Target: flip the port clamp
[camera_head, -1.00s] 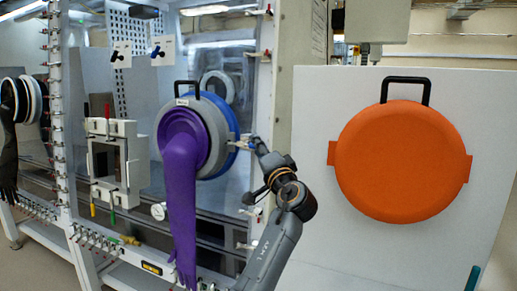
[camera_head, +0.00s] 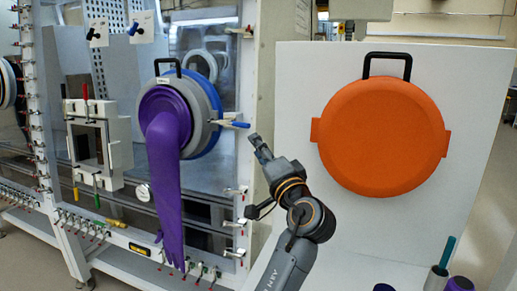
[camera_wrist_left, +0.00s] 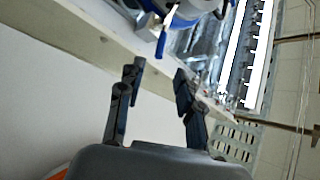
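The port clamp (camera_head: 232,123), with a blue handle, sits at the right edge of the grey port ring (camera_head: 208,98) and its handle points to the right. A purple glove (camera_head: 167,180) hangs from this port. My left gripper (camera_head: 257,141) is just right of and below the clamp handle, apart from it. In the left wrist view the fingers of my left gripper (camera_wrist_left: 160,82) are spread with nothing between them. The blue handle (camera_wrist_left: 161,44) shows there beyond the fingertips, under the port's edge. My right gripper is in neither view.
An orange round cover (camera_head: 385,137) with a black handle hangs on a white panel (camera_head: 300,95) to the right. A white square frame (camera_head: 100,145) is left of the port. Small clamps line the lower cabinet edge. A teal cylinder (camera_head: 447,252) stands at bottom right.

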